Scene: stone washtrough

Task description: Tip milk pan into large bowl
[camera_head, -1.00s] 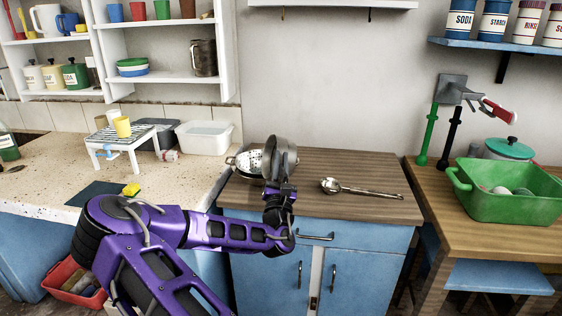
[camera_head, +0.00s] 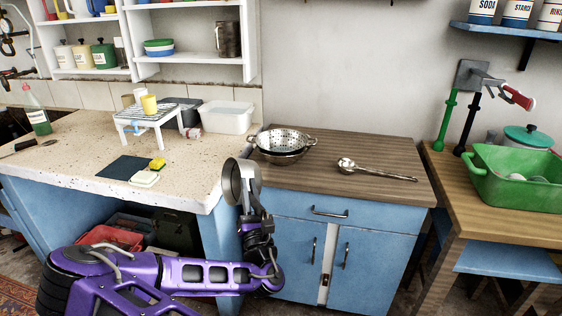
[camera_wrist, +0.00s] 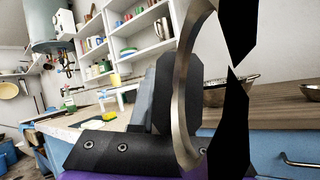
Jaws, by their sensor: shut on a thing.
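The milk pan (camera_head: 240,181) is a grey metal pan, tilted on its side at the front of the worktops. My gripper (camera_head: 257,222) is shut on it from below and to the right, and holds it in the air. In the wrist view the pan's metal rim (camera_wrist: 184,90) fills the middle, close to the dark fingers. A colander with holes (camera_head: 286,139) sits in or on a wider metal bowl (camera_head: 284,157) on the wooden cabinet top. I cannot tell whether this is the large bowl, as the colander hides its inside.
A ladle (camera_head: 375,170) lies on the wooden top (camera_head: 330,189). On the speckled counter (camera_head: 75,160) are a white rack (camera_head: 158,118), a white tub (camera_head: 226,117), a yellow sponge (camera_head: 157,163) and a dark mat (camera_head: 124,168). A green basin (camera_head: 515,178) stands at right.

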